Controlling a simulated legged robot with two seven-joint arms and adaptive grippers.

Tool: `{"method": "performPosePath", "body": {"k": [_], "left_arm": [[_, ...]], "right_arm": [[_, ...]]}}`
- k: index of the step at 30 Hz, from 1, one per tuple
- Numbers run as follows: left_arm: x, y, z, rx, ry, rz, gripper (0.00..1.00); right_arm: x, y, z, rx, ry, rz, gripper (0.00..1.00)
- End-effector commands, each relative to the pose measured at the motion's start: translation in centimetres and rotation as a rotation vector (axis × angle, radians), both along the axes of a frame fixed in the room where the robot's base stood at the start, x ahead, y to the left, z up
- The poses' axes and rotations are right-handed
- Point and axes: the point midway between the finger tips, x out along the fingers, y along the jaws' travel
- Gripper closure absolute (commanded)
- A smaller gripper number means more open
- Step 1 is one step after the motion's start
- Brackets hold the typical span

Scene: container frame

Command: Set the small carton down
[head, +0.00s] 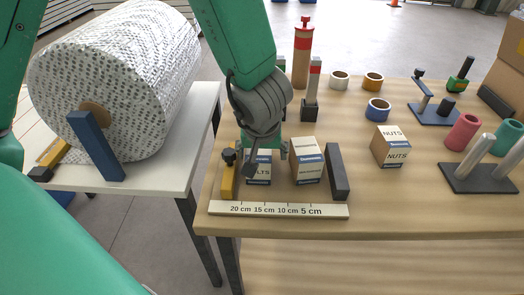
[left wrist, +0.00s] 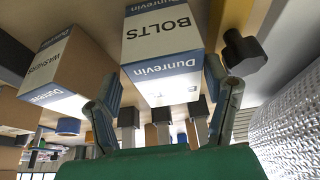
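A small white-and-brown carton marked BOLTS (head: 259,170) stands upright on the wooden table, behind the scale strip (head: 279,210). My left gripper (head: 266,158) is low over it, its arm hiding part of the carton. In the left wrist view, the BOLTS carton (left wrist: 163,45) shows upside down. The fingers of the left gripper (left wrist: 160,88) are spread apart near its two sides, with a gap at the left finger; contact at the right finger is unclear. A WASHERS carton (head: 306,160) stands just to the right. My right gripper is not in view.
A yellow stop with a dark knob (head: 228,178) is left of the BOLTS carton; a dark bar (head: 338,172) is right of the WASHERS carton. A NUTS carton (head: 391,147), tape rolls and tools stand farther right. A large wrapped roll (head: 115,80) is at left.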

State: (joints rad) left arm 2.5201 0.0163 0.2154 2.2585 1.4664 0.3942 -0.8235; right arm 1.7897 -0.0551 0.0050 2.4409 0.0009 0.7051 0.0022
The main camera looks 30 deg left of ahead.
Motion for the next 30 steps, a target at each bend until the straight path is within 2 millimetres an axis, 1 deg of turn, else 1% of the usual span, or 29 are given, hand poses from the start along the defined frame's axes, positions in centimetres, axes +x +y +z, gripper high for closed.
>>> {"method": "performPosePath", "body": {"k": [8, 11, 14, 21, 24, 27, 30], "left_arm": [[0.1, 0.3, 0.0, -0.003, -0.001, 0.0, 0.3], [0.0, 0.3, 0.4, -0.006, -0.001, 0.0, 0.3], [-0.4, 0.0, 1.6, -0.005, -0.002, 0.0, 0.3], [-2.1, -1.1, 6.6, -0.003, -0.003, -0.002, 0.3], [-2.7, -1.7, 8.4, -0.003, -0.003, -0.002, 0.3], [-3.2, -1.9, 9.8, -0.003, -0.002, -0.001, 0.3], [-3.5, -2.1, 10.6, -0.004, -0.001, -0.001, 0.3]], "right_arm": [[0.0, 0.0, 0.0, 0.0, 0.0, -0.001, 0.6], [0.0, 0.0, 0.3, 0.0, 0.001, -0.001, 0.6], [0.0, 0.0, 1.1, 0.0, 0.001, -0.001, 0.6], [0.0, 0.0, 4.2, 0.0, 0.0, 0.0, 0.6], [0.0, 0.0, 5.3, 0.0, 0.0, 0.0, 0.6], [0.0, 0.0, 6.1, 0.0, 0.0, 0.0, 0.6], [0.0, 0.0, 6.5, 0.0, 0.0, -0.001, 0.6]]}}
